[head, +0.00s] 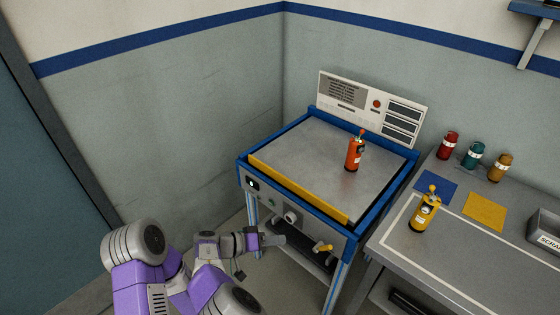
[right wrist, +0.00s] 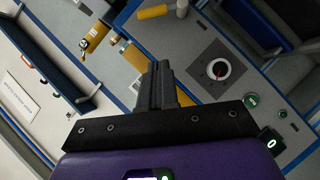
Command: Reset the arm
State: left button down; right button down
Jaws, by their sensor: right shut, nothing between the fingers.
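The test bench (head: 375,212) has a grey top, blue frame and yellow front strip. Its front panel carries a yellow-handled lever (head: 322,247) and a round dial (head: 291,217). In the right wrist view the dial (right wrist: 216,69) is white with a dark centre and a red mark, right of the fingers. The yellow handle (right wrist: 153,11) is at the top there. My right gripper (head: 272,241) is in front of the panel, below and left of the dial; in the right wrist view its fingers (right wrist: 160,80) are shut and empty. My left gripper is not in view.
An orange canister (head: 354,154) stands on the bench top. The side table (head: 450,258) holds a yellow canister (head: 425,213), coloured mats and a row of red, teal and amber canisters. Green buttons (right wrist: 251,101) are on the panel. Walls close in behind; floor is clear left.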

jog(key=shift+d, duration=0.1)
jog(key=s+d+f+n+g+y+p, duration=0.1)
jog(key=s+d+f+g+y, duration=0.35)
jog(key=d+f, duration=0.35)
jog(key=s+d+f+n+g+y+p, duration=0.15)
jog(key=s+d+f+g+y, duration=0.3)
jog(key=f, duration=0.65)
jog(key=s+r+m+t+y+p, duration=0.1)
jog(key=s+t+y+p, duration=0.1)
jog(key=s+y, duration=0.2)
jog(key=s+r+m+t+y+p, duration=0.1)
jog(key=s+y, duration=0.3)
jog(key=s, duration=0.6)
jog(key=shift+a+r+m+t+p, duration=0.25)
jog(key=shift+r+m+t+p, duration=0.1)
jog(key=shift+r+t, duration=0.45)
